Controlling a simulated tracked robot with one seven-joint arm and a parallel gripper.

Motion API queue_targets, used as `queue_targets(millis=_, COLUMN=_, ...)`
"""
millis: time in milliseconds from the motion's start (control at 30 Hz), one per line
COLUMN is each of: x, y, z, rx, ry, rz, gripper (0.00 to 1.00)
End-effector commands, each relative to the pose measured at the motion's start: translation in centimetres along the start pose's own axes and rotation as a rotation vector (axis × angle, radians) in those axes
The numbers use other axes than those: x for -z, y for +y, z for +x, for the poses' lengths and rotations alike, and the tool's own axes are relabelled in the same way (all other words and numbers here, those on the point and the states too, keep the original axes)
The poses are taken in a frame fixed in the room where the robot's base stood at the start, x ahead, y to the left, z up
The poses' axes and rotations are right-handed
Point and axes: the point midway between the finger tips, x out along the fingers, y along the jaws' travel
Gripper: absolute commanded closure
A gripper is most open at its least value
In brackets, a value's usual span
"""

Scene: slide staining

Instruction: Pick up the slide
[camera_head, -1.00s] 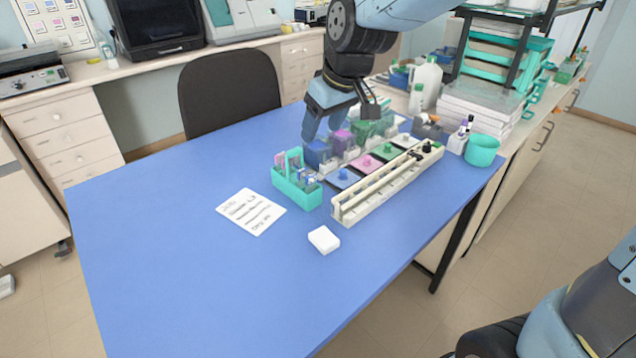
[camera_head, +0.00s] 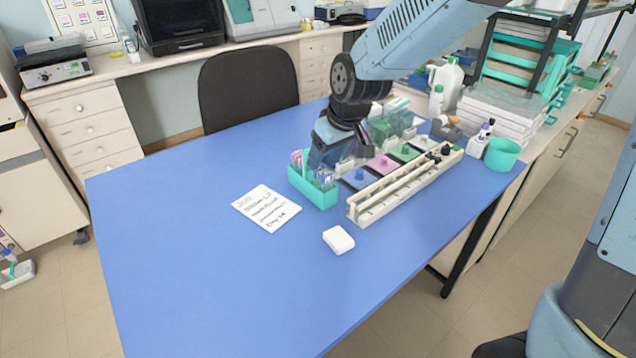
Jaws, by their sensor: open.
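Several slides (camera_head: 326,180) stand upright in a teal rack (camera_head: 318,197) on the blue table, left of the staining row. They look thin, with coloured or frosted ends, and are too small to tell apart. My gripper (camera_head: 318,166) is pointed down right over the back of the rack, close to the slides. The jaws are open. The fingertips partly overlap the rack in this view, and I cannot tell whether they touch a slide. The rack's handle is mostly hidden behind the gripper.
A long cream rail (camera_head: 405,186) lies right of the rack, beside staining jars and coloured lids (camera_head: 381,165). A handwritten note (camera_head: 266,208) and a white block (camera_head: 338,240) lie in front. A teal cup (camera_head: 502,154) stands at the right edge. The table's left and front (camera_head: 200,270) are clear.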

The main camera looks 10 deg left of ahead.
Motion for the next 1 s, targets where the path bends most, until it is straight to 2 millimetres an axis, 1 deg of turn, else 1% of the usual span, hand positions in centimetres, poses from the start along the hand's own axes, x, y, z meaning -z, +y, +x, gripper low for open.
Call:
queue_targets(millis=100, x=0.2, y=-0.1, z=1.6, rx=0.002, ry=-0.004, rz=-0.002, gripper=0.36)
queue_targets(millis=300, x=0.4, y=0.0, z=3.7, rx=0.001, ry=-0.002, rz=-0.001, gripper=0.36)
queue_targets(millis=433, x=0.4, y=-0.1, z=4.2, rx=0.001, ry=-0.002, rz=-0.002, gripper=0.36)
queue_targets(millis=667, x=0.4, y=0.0, z=4.2, rx=0.000, ry=-0.001, rz=-0.001, gripper=0.37)
queue_targets(millis=1000, x=0.4, y=0.0, z=4.2, rx=0.000, ry=-0.001, rz=-0.001, gripper=0.70)
